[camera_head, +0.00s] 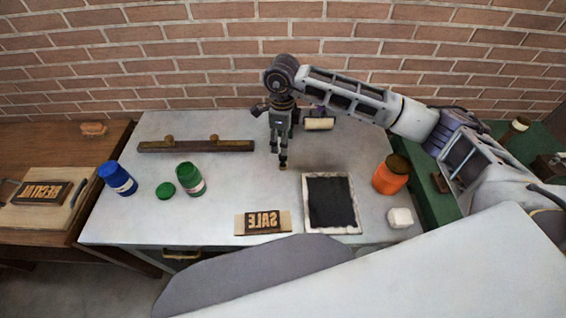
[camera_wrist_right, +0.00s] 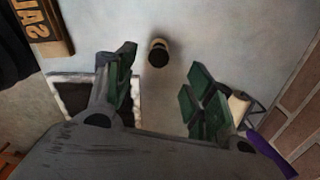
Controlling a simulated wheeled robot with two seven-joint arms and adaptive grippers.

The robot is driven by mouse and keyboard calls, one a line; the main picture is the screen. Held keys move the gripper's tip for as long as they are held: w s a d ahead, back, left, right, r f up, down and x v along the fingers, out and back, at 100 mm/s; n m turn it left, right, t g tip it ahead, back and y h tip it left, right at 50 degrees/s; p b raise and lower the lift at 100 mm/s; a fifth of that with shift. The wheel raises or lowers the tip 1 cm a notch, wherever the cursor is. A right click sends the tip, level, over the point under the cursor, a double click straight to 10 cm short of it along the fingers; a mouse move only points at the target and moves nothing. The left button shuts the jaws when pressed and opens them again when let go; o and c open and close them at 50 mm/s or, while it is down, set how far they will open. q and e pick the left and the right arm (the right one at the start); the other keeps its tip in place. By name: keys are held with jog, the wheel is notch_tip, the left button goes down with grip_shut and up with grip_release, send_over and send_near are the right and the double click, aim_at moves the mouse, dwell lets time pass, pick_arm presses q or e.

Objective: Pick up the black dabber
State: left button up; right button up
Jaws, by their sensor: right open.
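The black dabber (camera_wrist_right: 158,52) stands upright on the pale table in the right wrist view, a small round thing with a dark end and a light band. In the head view it shows as a small dark and brown piece (camera_head: 283,161) just below my right gripper (camera_head: 281,143), which partly hides it. In the wrist view my right gripper (camera_wrist_right: 160,85) is open. The dabber lies just beyond its fingertips, in line with the gap between them, and nothing is held. My left gripper is not in view.
A roller (camera_head: 319,123) lies behind. Left are a wooden rack (camera_head: 196,146), green jar (camera_head: 190,179) and blue jar (camera_head: 118,178). Table around the dabber is clear.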

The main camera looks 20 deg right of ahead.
aim_at(283, 161)
notch_tip(283, 161, down, 5)
jog(key=shift+f+p, duration=0.2)
jog(key=shift+p, duration=0.1)
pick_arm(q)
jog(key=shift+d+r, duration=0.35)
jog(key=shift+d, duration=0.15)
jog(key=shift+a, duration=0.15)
pick_arm(e)
jog(key=shift+f, duration=0.15)
jog(key=shift+s+f, duration=0.1)
jog(key=shift+f, duration=0.4)
notch_tip(283, 161, down, 3)
jog(key=shift+r+p, duration=0.1)
jog(key=shift+p, duration=0.55)
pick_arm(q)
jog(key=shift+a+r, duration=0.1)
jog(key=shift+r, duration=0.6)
pick_arm(e)
jog(key=shift+f, duration=0.6)
jog(key=shift+c, duration=0.3)
jog(key=c, duration=1)
jog(key=shift+r, duration=0.1)
